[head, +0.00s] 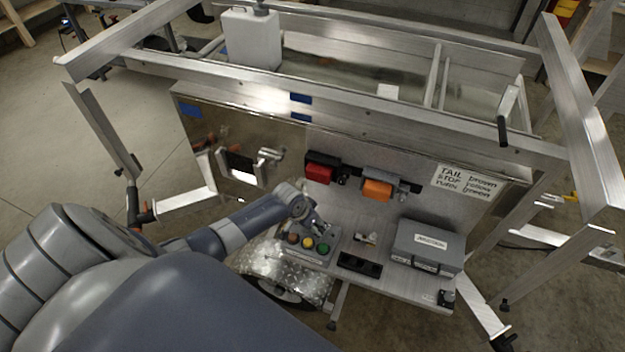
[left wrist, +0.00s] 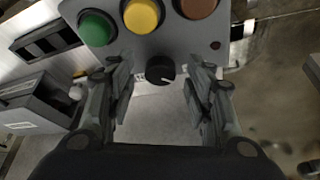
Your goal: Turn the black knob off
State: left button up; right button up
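The black knob (left wrist: 160,70) sits on the grey control box (left wrist: 200,38), below the yellow button, in the left wrist view. A small pale mark shows on the knob's face. My left gripper (left wrist: 160,88) is open, with one finger on each side of the knob and a gap on both sides. I see nothing held in it. In the head view my left gripper (head: 316,222) is over the far side of the control box (head: 292,251) and hides the knob. My right gripper is not in view.
The box carries a green button (head: 323,248), a yellow button (head: 307,243) and a brown-orange button (head: 293,238). A black switch panel (head: 359,264) and a grey case (head: 428,246) stand to the right on the shelf. Red (head: 319,173) and orange (head: 377,190) lights are mounted behind.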

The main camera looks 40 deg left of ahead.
pick_arm(q)
jog(key=shift+r, duration=0.1)
jog(key=v, duration=1.1)
jog(key=shift+s+r, duration=0.15)
jog(key=shift+r, duration=0.25)
